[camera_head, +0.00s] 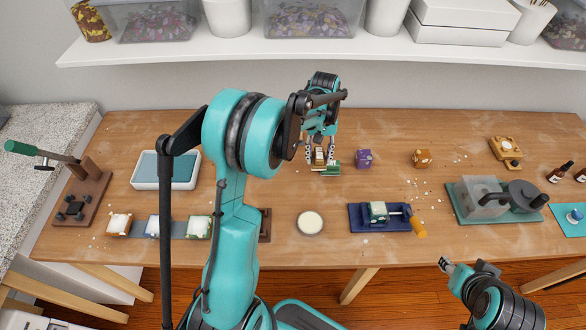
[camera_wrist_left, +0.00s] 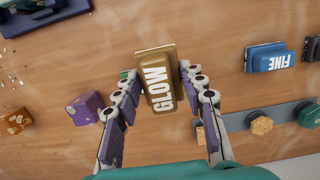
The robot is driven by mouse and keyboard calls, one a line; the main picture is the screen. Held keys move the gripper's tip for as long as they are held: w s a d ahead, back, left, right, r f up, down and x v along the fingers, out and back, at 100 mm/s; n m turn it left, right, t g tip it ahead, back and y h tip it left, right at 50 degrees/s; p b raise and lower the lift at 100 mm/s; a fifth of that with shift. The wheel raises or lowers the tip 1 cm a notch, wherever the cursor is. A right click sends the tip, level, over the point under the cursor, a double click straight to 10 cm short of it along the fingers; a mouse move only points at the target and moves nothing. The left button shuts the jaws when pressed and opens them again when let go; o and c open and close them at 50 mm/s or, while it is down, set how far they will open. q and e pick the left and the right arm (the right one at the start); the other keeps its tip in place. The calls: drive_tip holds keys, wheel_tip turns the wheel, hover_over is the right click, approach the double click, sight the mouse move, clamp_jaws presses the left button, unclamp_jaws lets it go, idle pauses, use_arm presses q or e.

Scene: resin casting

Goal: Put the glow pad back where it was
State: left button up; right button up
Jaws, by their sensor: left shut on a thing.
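The glow pad (camera_wrist_left: 160,82), a tan block with white GLOW lettering, sits between the fingers of my left gripper (camera_wrist_left: 160,95). In the head view my left gripper (camera_head: 320,150) is over the back middle of the table, shut on the pad (camera_head: 319,158). I cannot tell whether the pad touches the table. A grey strip (camera_wrist_left: 238,123) with dark knobs is at the right in the left wrist view, near a blue pad marked FINE (camera_wrist_left: 270,57). My right gripper (camera_head: 447,265) hangs empty near the front edge; its opening is unclear.
A purple cube (camera_head: 364,159) and an orange cube (camera_head: 422,158) stand right of the left gripper. A white tray (camera_head: 165,184) is at the left. A blue clamp base (camera_head: 362,221) and a round white disc (camera_head: 310,223) are in front. My arm hides part of the table.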

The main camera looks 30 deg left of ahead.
use_arm(q)
drive_tip(key=b, duration=0.2)
hover_over(297, 172)
drive_tip(key=f, duration=0.4)
drive_tip(key=shift+w+a+f, duration=0.2)
drive_tip(key=shift+w+f, duration=0.05)
drive_tip(key=shift+f, duration=0.1)
drive_tip(key=shift+f+b, duration=0.9)
drive_tip(key=shift+f, duration=1.05)
drive_tip(key=shift+f, duration=0.1)
drive_tip(key=shift+f, duration=0.15)
drive_tip(key=o, duration=1.4)
drive_tip(key=shift+a, duration=0.1)
drive_tip(key=shift+r, duration=0.2)
